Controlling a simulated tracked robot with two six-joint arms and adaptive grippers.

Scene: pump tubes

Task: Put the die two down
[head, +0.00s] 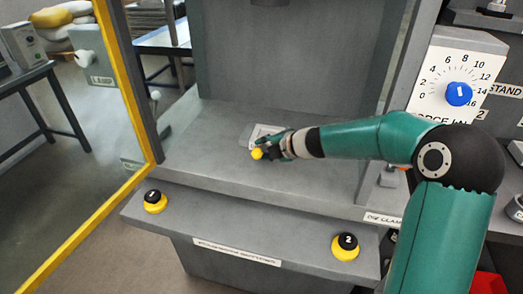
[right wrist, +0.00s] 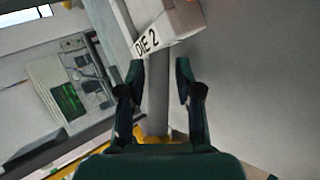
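The die two block, with a white label reading DIE 2 (right wrist: 150,42), shows in the right wrist view just beyond my fingertips. A grey post (right wrist: 157,95) runs from it between my fingers. My right gripper (right wrist: 160,75) has its fingers on either side of this post, with a narrow gap at least on the right side. In the head view my right gripper (head: 284,147) is over the grey press bed, and a yellow knob (head: 257,154) shows at its tip. Most of the die is hidden there. My left gripper is in neither view.
Yellow-based buttons 1 (head: 155,201) and 2 (head: 345,247) sit on the front ledge. A yellow-edged guard (head: 128,85) stands left. A blue dial (head: 459,94) is at right.

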